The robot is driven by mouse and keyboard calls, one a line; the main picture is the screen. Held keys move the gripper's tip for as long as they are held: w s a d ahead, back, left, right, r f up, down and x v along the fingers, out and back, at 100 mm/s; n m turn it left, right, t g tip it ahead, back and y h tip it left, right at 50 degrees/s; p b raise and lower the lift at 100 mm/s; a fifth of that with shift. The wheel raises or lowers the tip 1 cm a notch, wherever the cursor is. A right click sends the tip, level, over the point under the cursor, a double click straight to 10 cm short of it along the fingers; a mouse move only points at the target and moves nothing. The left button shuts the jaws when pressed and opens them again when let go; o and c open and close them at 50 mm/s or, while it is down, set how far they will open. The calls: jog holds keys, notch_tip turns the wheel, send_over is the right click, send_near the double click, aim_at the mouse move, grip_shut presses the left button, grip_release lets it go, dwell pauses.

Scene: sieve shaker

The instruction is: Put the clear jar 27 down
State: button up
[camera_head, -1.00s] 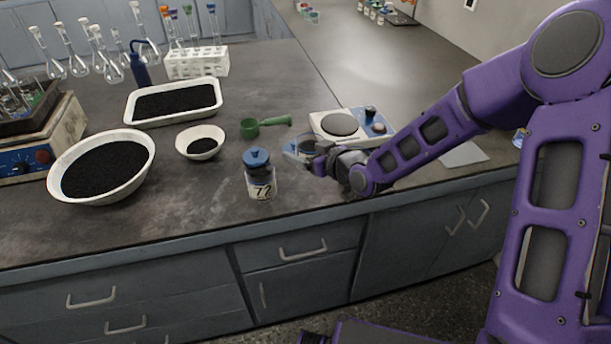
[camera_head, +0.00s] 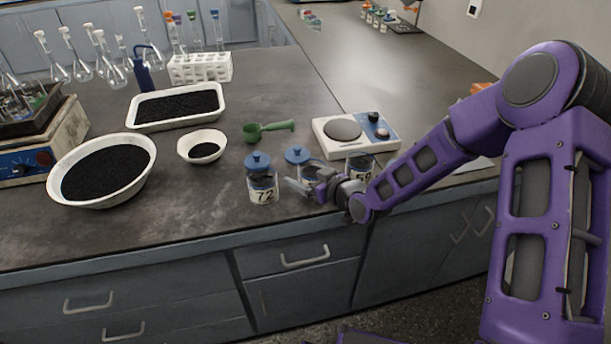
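My gripper (camera_head: 306,186) is low over the front of the counter, between two jars. A clear jar (camera_head: 309,172) with dark contents stands directly at its fingers, partly hidden by them. No number can be read on it, so I cannot confirm it is jar 27. A finger crosses in front of this jar. Whether the fingers press on it, and whether its base touches the counter, is hidden. A blue lid (camera_head: 297,155) shows just behind and left of it; I cannot tell if it sits on a jar.
A blue-lidded jar marked 72 (camera_head: 263,186) stands close left. A jar marked 55 (camera_head: 360,166) is close right, partly behind my wrist. Behind are a hot-plate-like device (camera_head: 385,142), a green scoop (camera_head: 268,129) and a small white bowl (camera_head: 202,146). The counter's front edge is near.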

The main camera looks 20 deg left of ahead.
jog(key=shift+o, duration=0.5)
jog(key=shift+r, duration=0.15)
jog(key=shift+d+r+p, duration=0.1)
jog(key=shift+r+p, duration=0.05)
jog(key=shift+p, duration=0.15)
jog(key=p+v, duration=0.1)
jog(key=v, duration=1)
jog(key=shift+s+d, duration=0.3)
